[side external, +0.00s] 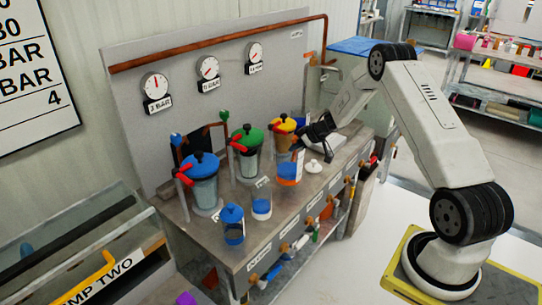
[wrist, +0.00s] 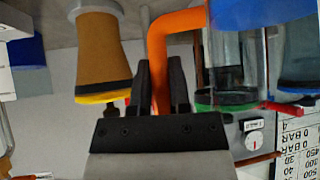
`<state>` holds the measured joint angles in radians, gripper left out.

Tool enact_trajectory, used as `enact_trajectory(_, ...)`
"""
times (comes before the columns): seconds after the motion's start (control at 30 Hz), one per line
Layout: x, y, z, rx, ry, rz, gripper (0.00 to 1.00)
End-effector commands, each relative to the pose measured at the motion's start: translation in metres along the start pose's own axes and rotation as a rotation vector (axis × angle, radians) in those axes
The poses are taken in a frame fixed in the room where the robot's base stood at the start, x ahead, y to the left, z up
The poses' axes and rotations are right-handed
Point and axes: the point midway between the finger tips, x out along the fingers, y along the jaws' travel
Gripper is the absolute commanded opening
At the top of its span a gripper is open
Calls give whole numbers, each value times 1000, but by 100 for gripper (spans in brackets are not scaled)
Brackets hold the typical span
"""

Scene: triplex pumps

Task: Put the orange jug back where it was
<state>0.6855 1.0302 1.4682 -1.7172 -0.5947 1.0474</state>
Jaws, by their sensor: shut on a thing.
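The orange jug (side external: 290,170) stands upright at the front of the pump bench, though I cannot tell if its base touches the top. It is clear, with orange parts and blue at the bottom. My gripper (side external: 318,128) reaches in from the right, above and behind it. In the wrist view, which looks upside down, my gripper (wrist: 160,75) is shut on the jug's orange handle (wrist: 158,40). The clear wall and blue part of the jug (wrist: 258,14) show at upper right.
Blue-lidded (side external: 204,180), green-lidded (side external: 247,150) and yellow-lidded (side external: 284,133) pumps stand behind. A clear beaker with blue liquid (side external: 261,205) and a blue jug (side external: 233,225) stand to the left.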

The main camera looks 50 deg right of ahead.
Motion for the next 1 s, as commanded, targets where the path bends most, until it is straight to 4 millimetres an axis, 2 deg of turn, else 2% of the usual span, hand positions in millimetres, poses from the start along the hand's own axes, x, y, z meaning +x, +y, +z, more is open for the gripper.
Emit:
enact_trajectory(0.3, 22, 2, 20, 1, 0, -1, 0)
enact_trajectory(0.8, 25, 2, 23, 1, 0, 0, 0)
enact_trajectory(0.83, 26, 2, 24, 1, -1, 0, 29)
enact_trajectory(0.9, 26, 2, 24, 1, -1, 0, 52)
enact_trajectory(0.93, 26, 2, 24, 1, -1, 0, 58)
enact_trajectory(1.0, 26, 2, 24, 1, -1, 0, 58)
